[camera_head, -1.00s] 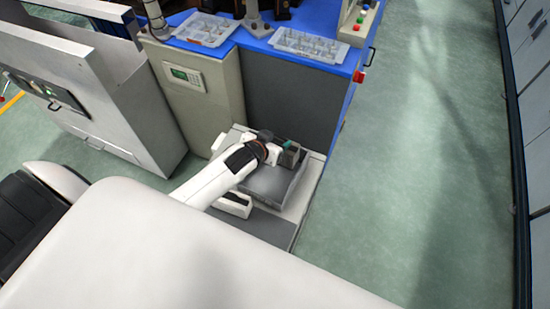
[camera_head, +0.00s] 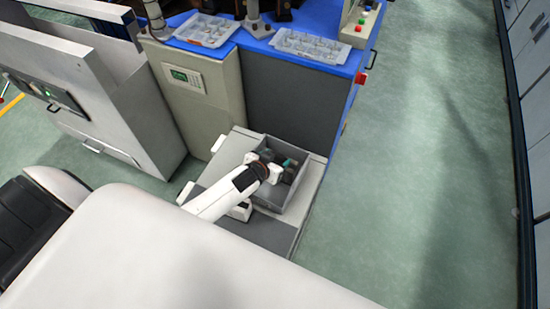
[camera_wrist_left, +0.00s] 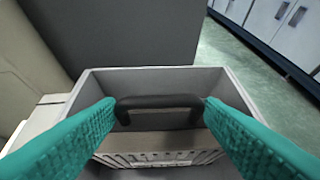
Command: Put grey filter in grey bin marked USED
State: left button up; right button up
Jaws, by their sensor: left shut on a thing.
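The grey bin (camera_head: 299,182) is an open box on the low platform beside the blue-topped bench. No USED marking is legible. My left gripper (camera_head: 287,163) reaches into the bin's opening from the left. In the left wrist view, its teal fingers (camera_wrist_left: 160,110) are shut on the ends of a black handle. The handle belongs to the grey filter (camera_wrist_left: 165,144), whose pale slatted edge shows below it, within the bin's walls (camera_wrist_left: 150,80). How far the filter is from the bin floor cannot be told. My right gripper is not in view.
The bench (camera_head: 290,95) stands right behind the bin and carries two clear trays (camera_head: 310,46) (camera_head: 207,30). A grey cabinet (camera_head: 75,75) stands at the left. The green floor (camera_head: 430,170) to the right is free.

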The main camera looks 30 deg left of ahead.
pick_arm(q)
jog(key=o, duration=1.7)
jog(key=shift+o, duration=0.2)
jog(key=shift+s+r, duration=0.15)
jog(key=p+v, duration=0.2)
jog(key=v, duration=0.9)
jog(key=shift+s+r, duration=0.25)
jog(key=shift+r, duration=0.05)
jog(key=shift+s+f, duration=0.1)
